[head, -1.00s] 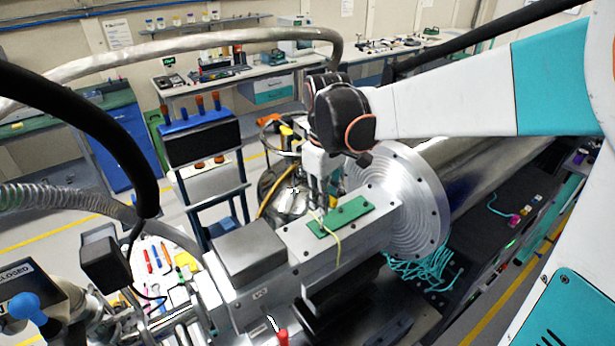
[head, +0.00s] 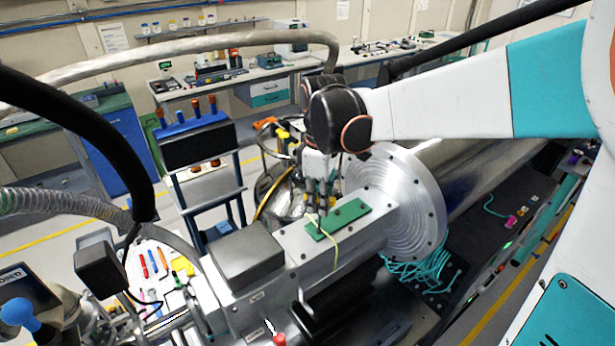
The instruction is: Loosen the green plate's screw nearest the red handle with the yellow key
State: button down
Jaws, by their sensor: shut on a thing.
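The green plate (head: 349,212) lies flat on top of the grey metal block of the beamline, beside the round flange. Its screws are too small to tell apart. My gripper (head: 319,204) points down just above the plate's far left part. It is shut on a thin thing, seemingly the yellow key, which is mostly hidden by the fingers. I cannot tell whether the tip touches a screw. A red handle (head: 279,339) shows at the bottom edge.
The round metal flange (head: 410,205) stands close to the right of my gripper. A dark grey box (head: 246,252) sits left of the plate. A grey hose (head: 200,45) and a black hose (head: 90,125) arch over the left side. Small coloured tools lie lower left.

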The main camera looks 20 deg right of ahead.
jog(key=n, duration=0.4)
dwell(0.3)
jog(key=shift+r, duration=0.25)
jog(key=shift+s+r+p, duration=0.1)
jog(key=shift+r+p, duration=1.05)
jog(key=shift+r, duration=0.65)
